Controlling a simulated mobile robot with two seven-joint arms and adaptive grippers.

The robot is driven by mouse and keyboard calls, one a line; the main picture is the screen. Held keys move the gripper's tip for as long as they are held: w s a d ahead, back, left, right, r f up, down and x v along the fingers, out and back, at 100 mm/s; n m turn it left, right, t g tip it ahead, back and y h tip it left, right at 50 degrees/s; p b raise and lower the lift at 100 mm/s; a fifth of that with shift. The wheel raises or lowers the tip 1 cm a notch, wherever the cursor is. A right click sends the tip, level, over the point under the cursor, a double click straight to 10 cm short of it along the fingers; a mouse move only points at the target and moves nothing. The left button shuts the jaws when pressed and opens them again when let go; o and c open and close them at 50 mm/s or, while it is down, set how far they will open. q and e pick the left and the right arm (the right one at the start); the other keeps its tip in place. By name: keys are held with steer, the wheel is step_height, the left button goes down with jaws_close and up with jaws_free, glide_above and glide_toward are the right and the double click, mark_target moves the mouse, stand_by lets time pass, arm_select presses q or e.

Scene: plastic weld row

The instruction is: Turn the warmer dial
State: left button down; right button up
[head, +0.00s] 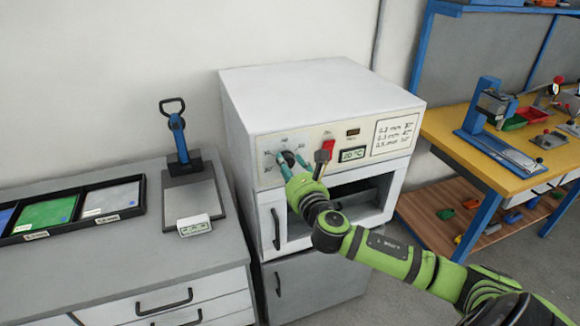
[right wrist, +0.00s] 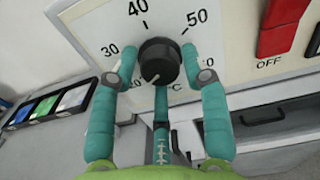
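The warmer dial (right wrist: 160,61) is a round black knob on the pale front panel of the white warmer (head: 245,95). Its light mark points to the lower left, toward the low end of a scale; 30, 40 and 50 are readable. In the head view the fingers partly cover the dial (head: 287,158). The warmer's display (head: 353,154) appears to read 20 °C. My left gripper is not in view.
A red switch (head: 327,148) sits just right of the dial, with OFF printed below it. Under the panel is an open bay (head: 350,200). A grey counter (head: 120,250) with sample trays is at left; a yellow workbench (head: 460,145) is at right.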

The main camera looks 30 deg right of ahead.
steer(key=shift+f+m, duration=0.1)
steer(key=shift+m, duration=0.5)
steer(key=shift+m+p, duration=0.35)
steer(key=shift+m, duration=0.85)
steer(key=m, duration=0.6)
steer(key=shift+f+p, duration=0.1)
steer(key=shift+p, duration=0.2)
steer(key=m+p, duration=0.1)
steer(key=m, duration=0.6)
steer(key=m+p, duration=0.2)
steer(key=m, duration=0.6)
steer(key=m+p, duration=0.2)
steer(key=m, duration=0.5)
steer(key=shift+r+m, duration=0.3)
steer(key=shift+m, duration=0.1)
steer(key=shift+m+p, duration=0.5)
steer(key=shift+m, duration=1.1)
